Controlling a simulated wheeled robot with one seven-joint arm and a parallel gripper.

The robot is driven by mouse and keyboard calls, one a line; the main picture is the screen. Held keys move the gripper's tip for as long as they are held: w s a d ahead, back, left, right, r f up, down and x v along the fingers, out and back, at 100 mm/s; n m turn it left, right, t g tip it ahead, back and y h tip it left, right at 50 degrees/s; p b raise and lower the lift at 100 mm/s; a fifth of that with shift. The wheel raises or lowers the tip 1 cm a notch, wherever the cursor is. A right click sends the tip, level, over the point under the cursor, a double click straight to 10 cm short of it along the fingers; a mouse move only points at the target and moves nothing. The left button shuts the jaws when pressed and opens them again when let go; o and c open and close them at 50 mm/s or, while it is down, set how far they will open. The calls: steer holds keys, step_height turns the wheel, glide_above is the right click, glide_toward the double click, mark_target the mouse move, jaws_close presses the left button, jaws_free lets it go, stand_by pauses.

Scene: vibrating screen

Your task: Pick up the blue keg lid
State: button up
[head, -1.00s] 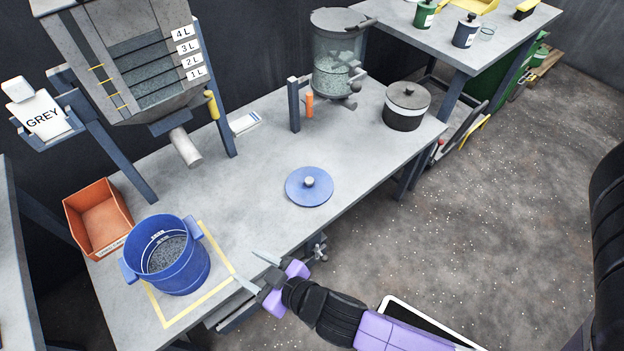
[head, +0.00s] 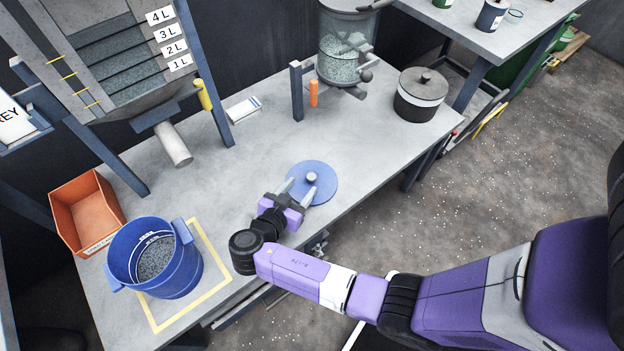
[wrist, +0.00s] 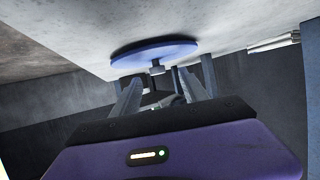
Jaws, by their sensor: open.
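The blue keg lid (head: 322,184) is a flat blue disc with a grey knob (head: 311,178) in its middle. It lies on the grey table, apart from the keg. My gripper (head: 299,190) is open over the lid's near left part, its two fingers pointing toward the knob. In the wrist view the lid (wrist: 150,54) and its knob (wrist: 157,66) show just beyond my open fingers (wrist: 157,90). I cannot tell whether the knob is between the fingertips. The blue keg (head: 180,262) stands open at the left, with grey grains inside.
The keg stands inside a yellow outlined square (head: 222,262). An orange bin (head: 92,215) is at the left, and a dark pot with a lid (head: 420,95) at the back right. A post with an orange handle (head: 314,94) stands behind. The table (head: 245,150) around the lid is mostly clear.

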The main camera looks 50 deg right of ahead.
mark_target(311, 177)
steer(key=x, duration=0.7)
steer(key=shift+s+r+p, duration=0.2)
steer(key=shift+s+p, duration=0.05)
steer(key=shift+p, duration=0.05)
jaws_close()
